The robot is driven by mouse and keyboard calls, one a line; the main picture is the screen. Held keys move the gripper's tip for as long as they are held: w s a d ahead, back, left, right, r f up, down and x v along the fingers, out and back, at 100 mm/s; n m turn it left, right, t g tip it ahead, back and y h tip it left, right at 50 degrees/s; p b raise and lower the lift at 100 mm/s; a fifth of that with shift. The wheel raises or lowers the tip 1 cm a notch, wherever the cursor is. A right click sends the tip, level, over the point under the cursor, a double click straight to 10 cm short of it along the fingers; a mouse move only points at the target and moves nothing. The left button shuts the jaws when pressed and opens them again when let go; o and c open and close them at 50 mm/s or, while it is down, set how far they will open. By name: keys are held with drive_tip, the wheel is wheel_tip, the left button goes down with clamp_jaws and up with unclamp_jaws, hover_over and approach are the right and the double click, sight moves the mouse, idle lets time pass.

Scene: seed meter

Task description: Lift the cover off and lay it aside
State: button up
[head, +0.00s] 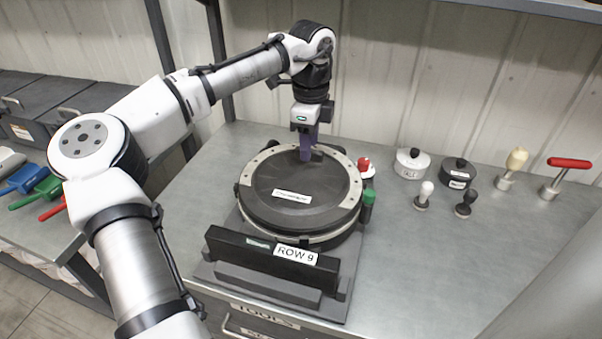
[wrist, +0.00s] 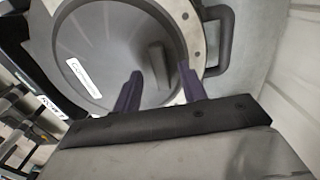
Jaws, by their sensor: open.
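The cover (head: 280,205) is a round dark lid with a white label, lying flat on the round seed meter (head: 247,172), inside its light-coloured rim. In the wrist view the cover (wrist: 105,40) fills the upper middle, with a dark raised grip (wrist: 159,66) standing on it. My gripper (head: 306,152) is over the far side of the cover, pointing down. Its purple fingers (wrist: 160,88) are open and apart, with the grip showing in the gap between them. The fingers partly hide the grip in the head view, and I cannot tell if they touch it.
Several small hand tools and knobs stand at the right, with a white pot (head: 411,165) and a black pot (head: 457,174). A red knob (head: 366,166) and a green knob (head: 369,197) sit beside the meter. The bench (head: 450,260) is clear at front right.

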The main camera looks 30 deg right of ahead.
drive_tip(key=shift+f, duration=0.6)
clamp_jaws()
wheel_tip(320, 180, up, 10)
drive_tip(key=b, duration=0.1)
drive_tip(key=shift+b, duration=0.4)
